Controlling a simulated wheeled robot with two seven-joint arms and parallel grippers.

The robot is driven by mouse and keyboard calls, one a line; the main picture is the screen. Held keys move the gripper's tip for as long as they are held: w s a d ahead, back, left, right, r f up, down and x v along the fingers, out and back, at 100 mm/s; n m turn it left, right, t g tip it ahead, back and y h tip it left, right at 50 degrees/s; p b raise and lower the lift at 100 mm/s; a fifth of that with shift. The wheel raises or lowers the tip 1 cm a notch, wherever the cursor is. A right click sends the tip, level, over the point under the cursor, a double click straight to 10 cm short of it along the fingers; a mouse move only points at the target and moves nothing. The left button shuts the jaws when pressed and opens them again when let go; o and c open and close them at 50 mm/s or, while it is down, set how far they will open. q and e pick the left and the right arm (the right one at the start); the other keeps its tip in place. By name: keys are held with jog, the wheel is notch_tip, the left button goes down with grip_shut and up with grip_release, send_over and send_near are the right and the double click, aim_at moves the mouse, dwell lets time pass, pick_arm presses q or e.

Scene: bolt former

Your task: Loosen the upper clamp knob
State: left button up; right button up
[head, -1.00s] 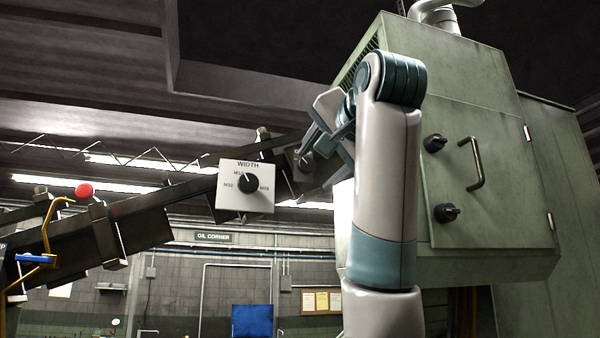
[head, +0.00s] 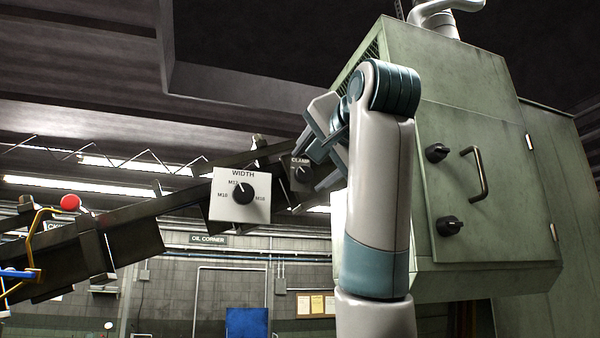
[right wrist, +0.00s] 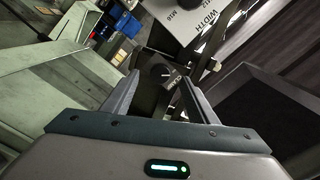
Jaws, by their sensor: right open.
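The dark clamp knob (head: 301,174) sits on a small grey plate marked CLAMP, at the upper end of the sloping dark rail. It also shows in the right wrist view (right wrist: 163,73), with a light pointer line. My right gripper (head: 312,165) is open and comes in from the right close to the plate. In the right wrist view its two fingers (right wrist: 159,79) point toward the knob, which appears between their tips. I cannot tell whether they touch it. My left gripper is out of view.
A white WIDTH plate (head: 227,209) with a black dial is left of the clamp plate. The green cabinet (head: 490,110) with two black knobs and a handle stands right of my arm. A red ball (head: 70,202) and yellow bar (head: 32,240) are far left.

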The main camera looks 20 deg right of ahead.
aim_at(305, 173)
jog(key=w+p, duration=0.1)
jog(key=w, duration=0.2)
jog(key=w+p, duration=0.1)
jog(key=shift+w+r+p, duration=0.25)
jog(key=shift+p, duration=0.1)
jog(key=shift+n, duration=0.9)
jog(key=n+p, duration=0.1)
jog(key=n, duration=0.2)
jog(key=shift+f+n, duration=0.35)
jog(key=shift+n, duration=0.35)
jog(key=shift+d+n, duration=0.1)
jog(key=shift+n, duration=0.4)
jog(key=n+b, duration=0.1)
jog(key=n, duration=0.2)
jog(key=shift+s+a+r, duration=0.1)
jog(key=shift+a, duration=0.1)
jog(key=shift+n, duration=0.4)
jog(key=shift+d, duration=0.1)
jog(key=shift+c, duration=0.3)
